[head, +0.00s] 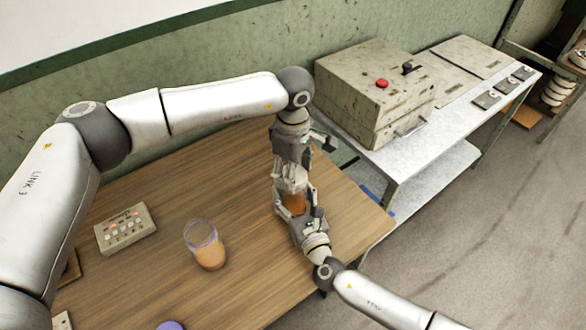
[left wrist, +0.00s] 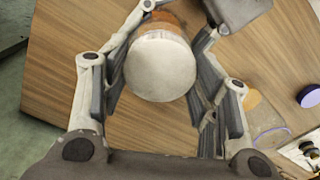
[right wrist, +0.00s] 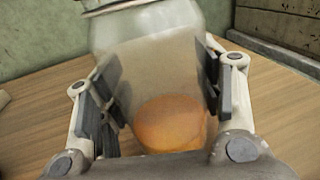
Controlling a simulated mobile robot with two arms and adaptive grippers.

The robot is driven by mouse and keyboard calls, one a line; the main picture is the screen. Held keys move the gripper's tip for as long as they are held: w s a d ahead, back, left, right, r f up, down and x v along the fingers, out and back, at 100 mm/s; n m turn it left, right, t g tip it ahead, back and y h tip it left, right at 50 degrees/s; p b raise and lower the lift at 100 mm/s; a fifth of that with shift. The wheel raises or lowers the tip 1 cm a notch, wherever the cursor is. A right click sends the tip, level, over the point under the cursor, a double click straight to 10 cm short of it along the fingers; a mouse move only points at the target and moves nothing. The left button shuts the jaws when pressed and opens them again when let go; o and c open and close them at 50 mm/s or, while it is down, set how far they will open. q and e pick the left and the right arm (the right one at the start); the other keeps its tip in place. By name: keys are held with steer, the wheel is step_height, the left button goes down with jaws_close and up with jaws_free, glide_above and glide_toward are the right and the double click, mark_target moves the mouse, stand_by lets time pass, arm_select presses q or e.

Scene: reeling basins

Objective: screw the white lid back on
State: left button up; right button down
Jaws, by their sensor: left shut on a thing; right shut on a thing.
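The white lid (left wrist: 160,65) faces my left wrist camera, between the fingers of my left gripper (left wrist: 162,92). In the head view my left gripper (head: 291,172) points down from above and is shut on the lid. Below it my right gripper (head: 296,208) is shut on the jar with orange contents (head: 294,201). The right wrist view shows this clear jar (right wrist: 150,65) upright or slightly tilted between the fingers. The lid is at the jar's mouth; the fingers hide the joint, so I cannot tell whether the threads are engaged.
A second jar with orange contents (head: 207,248) stands open on the wooden table (head: 150,270). A purple lid (head: 170,325) lies near the front edge. A button box (head: 125,228) is at the left. A metal bench (head: 435,145) with a machine (head: 375,95) stands beyond the table.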

arm_select(q)
steer(key=m, duration=1.8)
steer(key=shift+m, duration=0.3)
steer(key=m, duration=0.5)
steer(key=o, duration=0.7)
steer(key=shift+c, duration=0.2)
steer(key=shift+r, duration=0.1)
